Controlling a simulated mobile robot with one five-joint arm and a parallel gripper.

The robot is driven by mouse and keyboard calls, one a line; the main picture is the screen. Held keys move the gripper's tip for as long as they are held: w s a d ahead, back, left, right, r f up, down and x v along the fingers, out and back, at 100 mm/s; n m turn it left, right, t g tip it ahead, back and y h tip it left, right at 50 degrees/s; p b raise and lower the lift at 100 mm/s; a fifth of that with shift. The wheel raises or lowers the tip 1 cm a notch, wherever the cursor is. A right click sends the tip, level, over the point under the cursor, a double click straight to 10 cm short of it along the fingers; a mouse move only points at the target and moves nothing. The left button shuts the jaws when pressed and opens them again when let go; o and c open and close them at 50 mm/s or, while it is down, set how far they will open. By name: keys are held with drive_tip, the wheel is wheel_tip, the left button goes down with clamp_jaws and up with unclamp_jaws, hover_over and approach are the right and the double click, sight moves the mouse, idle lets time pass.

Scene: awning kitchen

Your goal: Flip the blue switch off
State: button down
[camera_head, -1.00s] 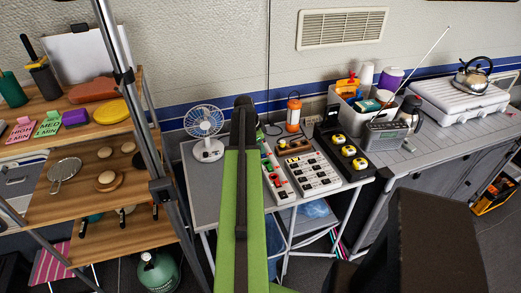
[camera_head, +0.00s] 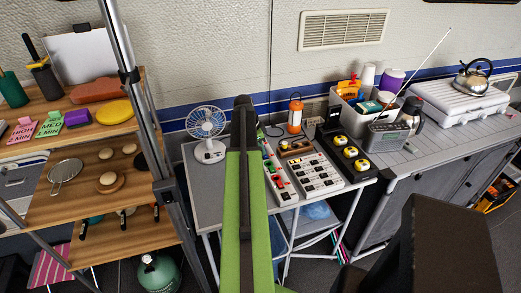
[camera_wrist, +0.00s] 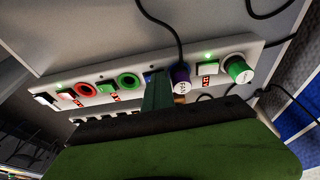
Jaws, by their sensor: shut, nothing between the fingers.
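In the wrist view, a white power strip (camera_wrist: 215,62) runs across the picture with a row of switches and sockets. The blue switch (camera_wrist: 151,77) is a small patch just beyond the tip of my gripper (camera_wrist: 158,88), which covers part of it. I cannot tell whether they touch or which way the switch is tilted. My gripper is shut with nothing in it. In the head view, the strip (camera_head: 279,180) lies on the table, partly behind my green arm. My gripper's fingers are hidden there.
A purple plug (camera_wrist: 181,79) with a black cable sits right of the blue switch. A green ring socket (camera_wrist: 129,82) is to its left. A fan (camera_head: 207,134) stands left of my arm, and a multi-socket panel (camera_head: 317,174) lies right of the strip.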

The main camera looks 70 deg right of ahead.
drive_tip(key=shift+s+a, duration=0.3)
drive_tip(key=shift+s, duration=0.3)
drive_tip(key=shift+s+a, duration=0.3)
drive_tip(key=shift+s, duration=0.25)
drive_tip(key=shift+w, duration=0.1)
drive_tip(key=shift+r, duration=0.1)
drive_tip(key=shift+w+d+r+p, duration=0.1)
drive_tip(key=shift+d+r+p, duration=0.05)
drive_tip(key=shift+r+p, duration=0.5)
drive_tip(key=p+v, duration=1.2)
drive_tip(key=shift+w+d+r+p, duration=0.3)
drive_tip(key=shift+r+p, duration=0.05)
drive_tip(key=shift+r, duration=0.05)
